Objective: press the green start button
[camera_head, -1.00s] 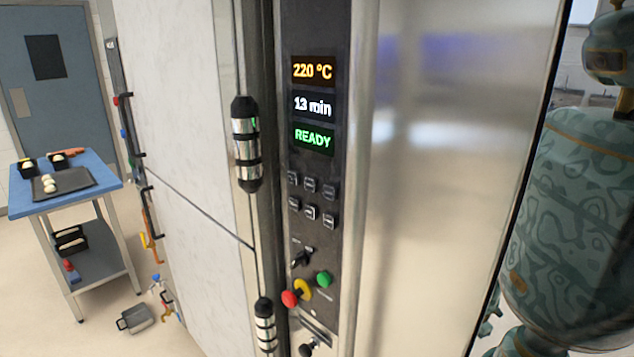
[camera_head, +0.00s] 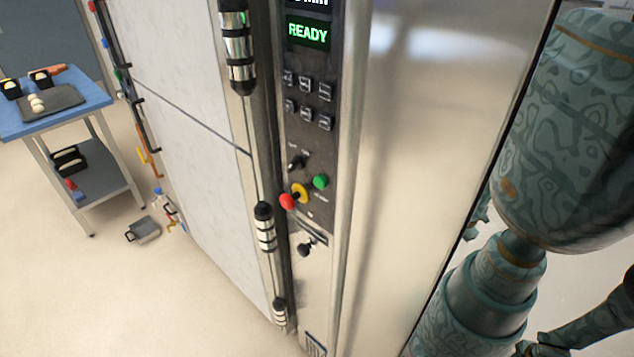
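The green start button (camera_head: 320,181) is a small round knob on the dark control panel (camera_head: 312,139) of the oven. A red button on a yellow collar (camera_head: 299,192) sits just left of it and a little lower. A small dark switch (camera_head: 297,162) is above them. The green display (camera_head: 308,33) reads READY at the top of the panel. Part of my arm shows at the right, but neither gripper is in view. Nothing touches the green button.
Steel side panel (camera_head: 430,130) and pale door (camera_head: 180,70) flank the controls. Door hinges (camera_head: 265,228) and a black knob (camera_head: 305,249) stick out. A blue-topped cart (camera_head: 92,100) with a tray stands left; a grey pan (camera_head: 142,230) lies on the floor.

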